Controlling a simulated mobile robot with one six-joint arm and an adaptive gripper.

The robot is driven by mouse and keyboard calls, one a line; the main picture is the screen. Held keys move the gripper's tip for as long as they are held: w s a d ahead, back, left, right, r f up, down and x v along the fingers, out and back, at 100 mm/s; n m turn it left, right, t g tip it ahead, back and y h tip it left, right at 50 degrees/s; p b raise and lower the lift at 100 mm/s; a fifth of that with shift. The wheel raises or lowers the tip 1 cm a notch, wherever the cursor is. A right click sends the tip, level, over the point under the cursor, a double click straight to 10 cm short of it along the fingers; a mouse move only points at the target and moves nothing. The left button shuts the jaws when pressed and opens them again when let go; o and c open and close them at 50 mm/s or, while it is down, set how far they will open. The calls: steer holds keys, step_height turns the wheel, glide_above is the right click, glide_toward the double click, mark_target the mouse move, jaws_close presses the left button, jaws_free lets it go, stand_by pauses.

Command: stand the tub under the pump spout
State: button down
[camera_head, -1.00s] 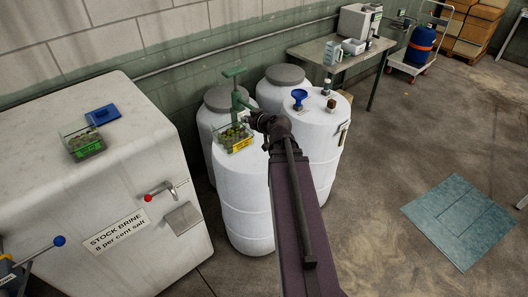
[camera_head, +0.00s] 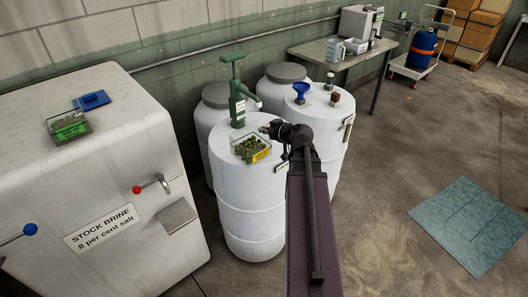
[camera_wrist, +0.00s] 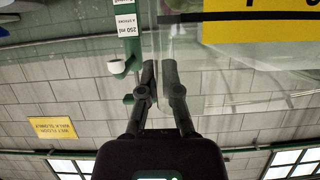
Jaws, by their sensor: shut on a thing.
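The tub (camera_head: 251,149) is clear, holds olives and has a yellow label. In the head view it is at the front of the white drum's top (camera_head: 222,139); I cannot tell whether it touches the top. The green pump (camera_head: 237,100) stands upright behind it, its spout (camera_head: 256,101) pointing right. The tub appears in front of the spout, not directly below. My gripper (camera_head: 266,130) is at the tub's back right edge, shut on its wall. In the wrist view the fingers (camera_wrist: 157,72) are close together beside the clear wall, with the yellow label (camera_wrist: 262,25) at top right.
A second tub (camera_head: 68,128) with a green label and a blue lid (camera_head: 92,100) are on the white brine tank (camera_head: 30,125). Two grey-lidded drums stand behind. Open floor lies to the right.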

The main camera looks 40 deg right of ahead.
steer(key=shift+s+d+f+b, duration=0.15)
steer(key=shift+d+f+b, duration=0.2)
steer(key=shift+f, duration=0.3)
steer(key=shift+s+d+f+b, duration=0.1)
steer(key=shift+d+f+b, duration=0.15)
steer(key=shift+f+b, duration=0.3)
steer(key=w+d+f+b, duration=0.1)
steer(key=w+d, duration=0.9)
steer(key=d, duration=0.1)
steer(key=shift+f, duration=0.2)
steer(key=shift+w+d+f+b, duration=0.15)
steer(key=shift+f+b, duration=0.45)
steer(key=shift+b, duration=0.05)
steer(key=shift+w+d+f+b, duration=0.1)
steer(key=shift+f+b, duration=0.5)
steer(key=shift+f, duration=0.05)
steer(key=shift+w+d+f+b, duration=0.15)
steer(key=shift+f+b, duration=0.45)
steer(key=shift+b, duration=0.05)
steer(key=shift+f, duration=0.2)
steer(key=c, duration=0.8)
jaws_free()
steer(key=shift+r, duration=0.1)
